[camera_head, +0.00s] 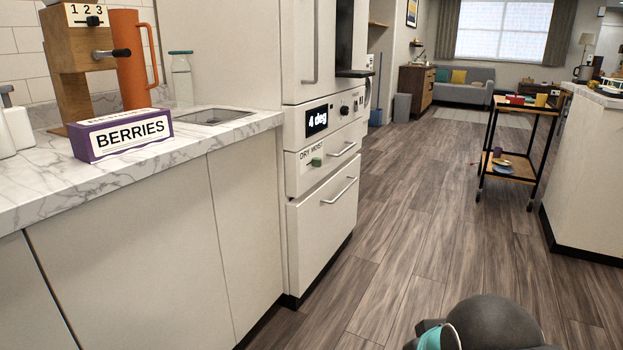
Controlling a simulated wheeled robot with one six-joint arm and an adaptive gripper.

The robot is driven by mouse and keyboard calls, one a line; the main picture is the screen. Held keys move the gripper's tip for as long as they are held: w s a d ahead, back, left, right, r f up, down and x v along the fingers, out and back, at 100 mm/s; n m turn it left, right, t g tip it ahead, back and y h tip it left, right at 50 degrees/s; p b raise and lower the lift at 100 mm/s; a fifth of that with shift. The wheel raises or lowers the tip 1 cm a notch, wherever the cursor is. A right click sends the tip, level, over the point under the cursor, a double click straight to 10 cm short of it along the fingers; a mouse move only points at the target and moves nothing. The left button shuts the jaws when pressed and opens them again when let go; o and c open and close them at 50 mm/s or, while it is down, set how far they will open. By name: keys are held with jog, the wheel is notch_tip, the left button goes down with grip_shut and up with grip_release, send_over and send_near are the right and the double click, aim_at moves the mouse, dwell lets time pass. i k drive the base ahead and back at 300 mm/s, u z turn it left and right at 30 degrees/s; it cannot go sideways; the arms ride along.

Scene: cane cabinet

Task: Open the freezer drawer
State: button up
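The tall cream fridge unit (232,45) stands just left of the picture's middle. Its large bottom drawer (322,235) appears shut, with a pale bar handle (341,191) near its top edge. Above it is a shallower drawer (330,160) with its own bar handle (344,149), a green slider (316,162) and a "DRY MOIST" label; it also appears shut. No label marks which one is the freezer drawer. A display (317,120) above reads "4 deg". My gripper is not in view; only a dark, teal-banded part of my arm shows at the bottom right, apart from the drawers.
A marble counter (50,185) with a purple BERRIES box (122,134) runs along the left. Wood floor (410,230) in front of the drawers is clear. A two-shelf cart (511,166) and an island (587,175) stand at the right.

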aim_at(318, 221)
jog(key=i, duration=0.15)
jog(key=z, duration=0.45)
jog(key=k, duration=0.3)
jog(key=u, duration=1.35)
jog(key=i, duration=0.7)
jog(key=z, duration=0.55)
jog(key=i, duration=0.8)
jog(key=z, duration=0.75)
